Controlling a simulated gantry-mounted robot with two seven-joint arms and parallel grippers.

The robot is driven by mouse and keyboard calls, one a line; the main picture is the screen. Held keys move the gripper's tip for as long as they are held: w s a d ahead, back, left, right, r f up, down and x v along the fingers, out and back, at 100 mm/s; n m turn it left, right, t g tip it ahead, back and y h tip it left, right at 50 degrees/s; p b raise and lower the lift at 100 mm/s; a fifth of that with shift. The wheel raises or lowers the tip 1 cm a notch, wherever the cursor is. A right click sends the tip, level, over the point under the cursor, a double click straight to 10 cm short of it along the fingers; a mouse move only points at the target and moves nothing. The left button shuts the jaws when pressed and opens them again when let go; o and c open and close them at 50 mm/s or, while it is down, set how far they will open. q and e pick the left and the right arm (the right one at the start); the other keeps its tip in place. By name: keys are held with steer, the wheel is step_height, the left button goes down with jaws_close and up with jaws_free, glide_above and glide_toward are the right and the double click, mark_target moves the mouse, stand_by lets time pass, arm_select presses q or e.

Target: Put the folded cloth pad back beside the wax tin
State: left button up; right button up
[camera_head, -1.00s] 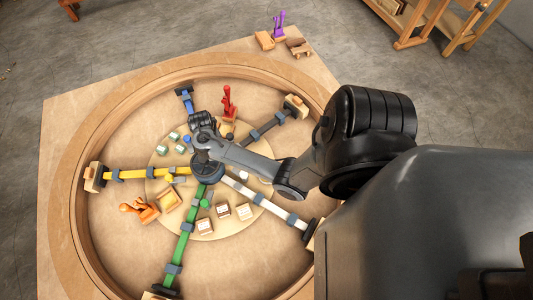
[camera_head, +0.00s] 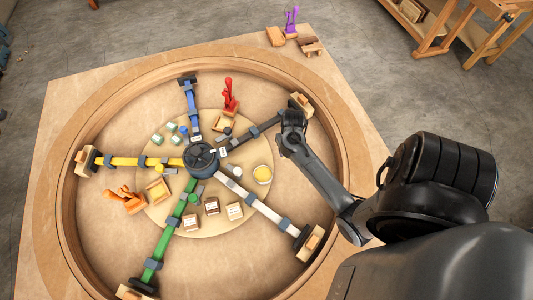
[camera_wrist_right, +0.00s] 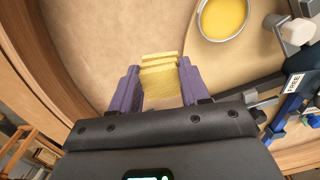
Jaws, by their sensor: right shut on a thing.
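The folded cloth pad (camera_wrist_right: 159,78) is yellow and layered. In the right wrist view it sits between the purple fingers of my right gripper (camera_wrist_right: 160,90), which is shut on it. The wax tin (camera_wrist_right: 223,17) is a round metal tin with yellow wax, ahead and to the right of the pad and apart from it. In the head view the tin (camera_head: 263,174) stands on the right part of the round central board. My right wrist is above and right of it there, over the dark grey spoke; it hides the fingers and pad. My left gripper is not in view.
A dark hub (camera_head: 201,158) with coloured spokes stands mid-board inside the wooden ring (camera_head: 69,235). A red clamp (camera_head: 230,97), an orange clamp (camera_head: 126,199) and small wooden boxes (camera_head: 212,205) stand around. Bare board lies around the tin.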

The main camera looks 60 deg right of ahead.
steer(key=w+f, duration=0.2)
steer(key=w, duration=0.1)
steer(key=w+f, duration=0.2)
steer(key=w, duration=0.1)
steer(key=w+f+b, duration=0.1)
steer(key=w+f, duration=0.1)
steer(key=w, duration=0.2)
steer(key=shift+w+a, duration=0.1)
step_height(320, 180, down, 3)
steer(key=shift+a+f+b, duration=0.1)
steer(key=shift+f+b, duration=0.1)
steer(key=shift+b, duration=0.2)
steer(key=shift+f, duration=0.4)
steer(key=shift+f, duration=0.1)
steer(key=o, duration=1.1)
steer(key=shift+c, duration=0.2)
